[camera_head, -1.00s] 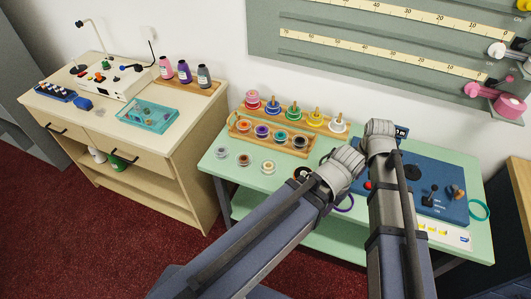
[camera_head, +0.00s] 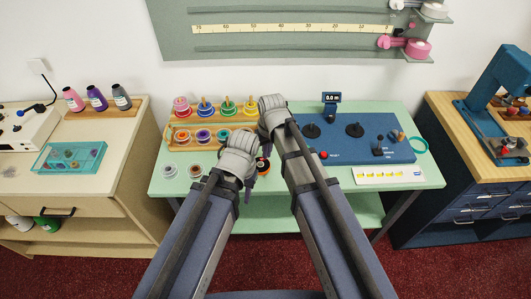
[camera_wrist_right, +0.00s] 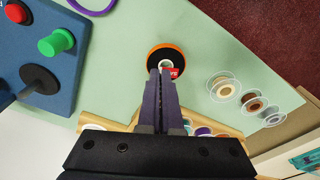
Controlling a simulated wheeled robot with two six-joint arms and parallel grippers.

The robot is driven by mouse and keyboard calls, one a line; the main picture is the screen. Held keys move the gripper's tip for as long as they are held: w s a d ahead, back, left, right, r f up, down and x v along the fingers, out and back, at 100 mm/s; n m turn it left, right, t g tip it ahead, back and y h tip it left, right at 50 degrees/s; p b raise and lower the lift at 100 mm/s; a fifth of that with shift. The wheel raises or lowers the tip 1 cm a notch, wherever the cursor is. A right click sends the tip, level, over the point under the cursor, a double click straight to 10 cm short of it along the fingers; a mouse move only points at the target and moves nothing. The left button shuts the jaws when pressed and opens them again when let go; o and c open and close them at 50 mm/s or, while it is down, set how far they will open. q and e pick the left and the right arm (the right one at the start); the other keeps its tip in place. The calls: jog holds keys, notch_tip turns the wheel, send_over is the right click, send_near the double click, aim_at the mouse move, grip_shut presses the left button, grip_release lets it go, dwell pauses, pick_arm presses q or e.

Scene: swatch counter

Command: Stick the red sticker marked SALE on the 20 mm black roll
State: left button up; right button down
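A black roll with an orange rim (camera_wrist_right: 160,49) lies flat on the green counter in the right wrist view; part of it also shows in the head view (camera_head: 263,165). My right gripper (camera_wrist_right: 160,72) has its fingers together over the roll. A red sticker (camera_wrist_right: 173,71) with white letters, partly hidden, is at its fingertips. Whether the sticker touches the roll I cannot tell. In the head view my right gripper (camera_head: 272,122) is behind the rolls' near side, its fingertips hidden.
Several small reels (camera_wrist_right: 252,104) lie beside the roll. A wooden rack (camera_head: 178,142) with coloured rolls stands behind. A blue control panel (camera_head: 350,150) and a white sheet with yellow stickers (camera_head: 388,174) are at the right. A purple ring (camera_wrist_right: 57,41) lies near the panel.

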aim_at(267, 168)
jog(key=shift+d+f+b, duration=0.1)
jog(key=shift+f+b, duration=2.3)
jog(key=shift+f, duration=0.15)
jog(key=shift+f+b, duration=0.4)
jog(key=shift+b, duration=0.05)
dwell(0.6)
jog(key=c, duration=1.5)
grip_release()
jog(key=o, duration=0.5)
notch_tip(267, 168, up, 7)
jog(key=p, duration=0.7)
